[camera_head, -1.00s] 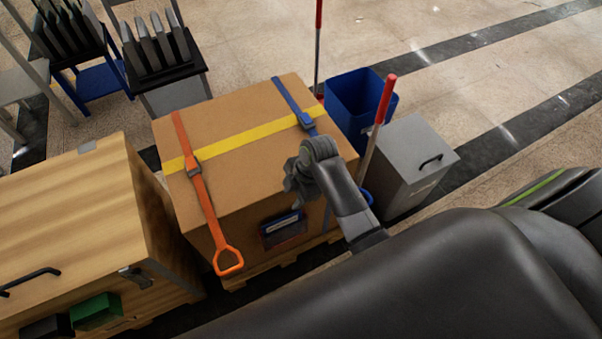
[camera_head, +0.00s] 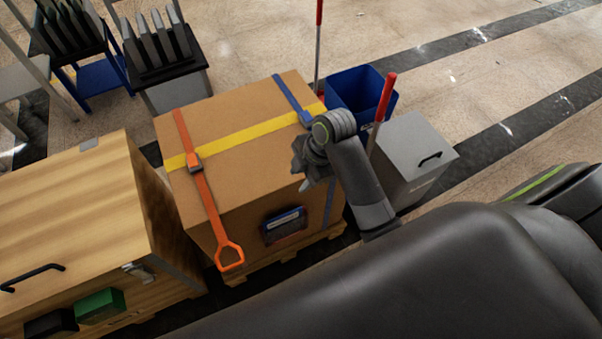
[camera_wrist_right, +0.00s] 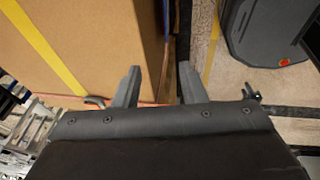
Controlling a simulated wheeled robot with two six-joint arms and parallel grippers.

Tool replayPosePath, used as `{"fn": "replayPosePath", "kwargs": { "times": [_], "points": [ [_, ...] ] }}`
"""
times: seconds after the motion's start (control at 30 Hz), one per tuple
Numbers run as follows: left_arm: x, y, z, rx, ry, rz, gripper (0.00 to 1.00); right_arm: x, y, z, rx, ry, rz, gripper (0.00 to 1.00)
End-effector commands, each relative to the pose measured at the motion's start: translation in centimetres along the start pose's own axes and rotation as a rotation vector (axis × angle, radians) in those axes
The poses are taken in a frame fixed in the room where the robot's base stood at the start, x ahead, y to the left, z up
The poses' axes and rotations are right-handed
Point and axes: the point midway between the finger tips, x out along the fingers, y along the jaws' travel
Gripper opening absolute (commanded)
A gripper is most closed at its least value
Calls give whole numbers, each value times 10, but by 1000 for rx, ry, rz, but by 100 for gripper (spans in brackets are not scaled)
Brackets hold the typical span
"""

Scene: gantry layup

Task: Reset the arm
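My right arm reaches in from the lower right in the head view, with its right gripper (camera_head: 304,166) in front of the upper right side of a large strapped cardboard box (camera_head: 235,160). In the right wrist view the gripper's two fingers (camera_wrist_right: 160,82) stand well apart with nothing held between them. The cardboard box also fills the upper left of the wrist view (camera_wrist_right: 105,35), with a yellow band on it. In the head view the fingers are small and partly hidden by the wrist. My left gripper is not in view.
A blue bin (camera_head: 350,92) and a grey lidded box (camera_head: 408,150) stand right of the cardboard box, with red-handled poles (camera_head: 386,96) beside them. A wooden crate (camera_head: 80,210) stands at left. A rack of dark plates (camera_head: 158,42) stands behind. Floor at upper right is open.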

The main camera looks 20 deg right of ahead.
Motion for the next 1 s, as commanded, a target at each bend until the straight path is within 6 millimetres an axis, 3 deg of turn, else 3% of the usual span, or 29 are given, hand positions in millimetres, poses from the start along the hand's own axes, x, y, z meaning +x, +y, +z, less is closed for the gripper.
{"fn": "replayPosePath", "kwargs": {
  "times": [0.3, 0.43, 0.67, 0.8, 1.0],
  "points": [
    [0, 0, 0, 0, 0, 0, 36, 0, -1, 1, 7, -1, 0, 38],
    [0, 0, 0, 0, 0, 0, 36, 1, -16, 10, 107, -24, 11, 38],
    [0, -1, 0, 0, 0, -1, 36, -6, -79, 48, 584, -124, 105, 38],
    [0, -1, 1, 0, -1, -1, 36, -21, -121, 68, 898, -178, 196, 38],
    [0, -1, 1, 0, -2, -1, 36, -45, -164, 85, 1232, -215, 322, 38]
  ]
}}
